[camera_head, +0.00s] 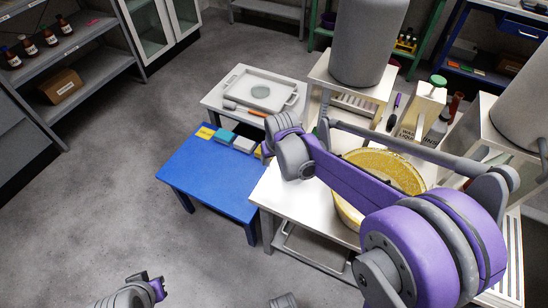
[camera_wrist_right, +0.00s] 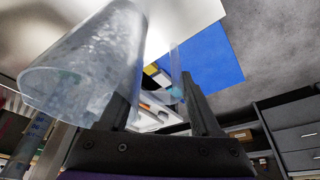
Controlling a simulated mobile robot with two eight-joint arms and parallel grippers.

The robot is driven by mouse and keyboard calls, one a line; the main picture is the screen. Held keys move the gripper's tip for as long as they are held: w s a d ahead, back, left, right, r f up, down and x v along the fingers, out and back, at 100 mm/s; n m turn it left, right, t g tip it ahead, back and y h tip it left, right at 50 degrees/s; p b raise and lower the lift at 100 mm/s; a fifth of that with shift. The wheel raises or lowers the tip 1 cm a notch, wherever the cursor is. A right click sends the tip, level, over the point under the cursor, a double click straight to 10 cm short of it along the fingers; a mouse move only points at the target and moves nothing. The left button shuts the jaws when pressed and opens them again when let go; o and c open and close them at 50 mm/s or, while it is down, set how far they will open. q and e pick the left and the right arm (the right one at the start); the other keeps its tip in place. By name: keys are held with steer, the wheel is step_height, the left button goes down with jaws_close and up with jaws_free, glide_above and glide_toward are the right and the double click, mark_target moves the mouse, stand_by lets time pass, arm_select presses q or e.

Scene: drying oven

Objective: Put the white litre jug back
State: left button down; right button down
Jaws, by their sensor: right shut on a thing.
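My right gripper (camera_wrist_right: 154,85) shows its two dark fingers in the right wrist view, closed on part of a pale, see-through vessel. I take this vessel to be the white litre jug (camera_wrist_right: 80,72). Its round open rim faces the lower left of that view and its body lies mostly left of the fingers. The gripped part is hard to make out between them. In the head view my right arm reaches over the white table, and its wrist hides the fingers and the jug. Part of my left arm shows at the bottom left, without visible fingers.
A blue table (camera_head: 213,172) holds small yellow, teal and pale blocks. Behind it, a low white table bears a white tray (camera_head: 262,90). Open floor lies left.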

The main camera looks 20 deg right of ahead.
steer(key=shift+c, duration=0.4)
jaws_free()
steer(key=shift+f, duration=0.15)
steer(key=shift+r, duration=0.25)
steer(key=p+v, duration=0.2)
steer(key=v, duration=0.9)
steer(key=s+a+f, duration=0.1)
steer(key=s+f, duration=0.2)
steer(key=s, duration=0.7)
steer(key=s+a+f+t, duration=0.1)
steer(key=s+f, duration=0.3)
steer(key=s, duration=0.5)
steer(key=shift+s+a+n, duration=0.35)
steer(key=shift+a+n, duration=0.05)
steer(key=shift+a, duration=0.05)
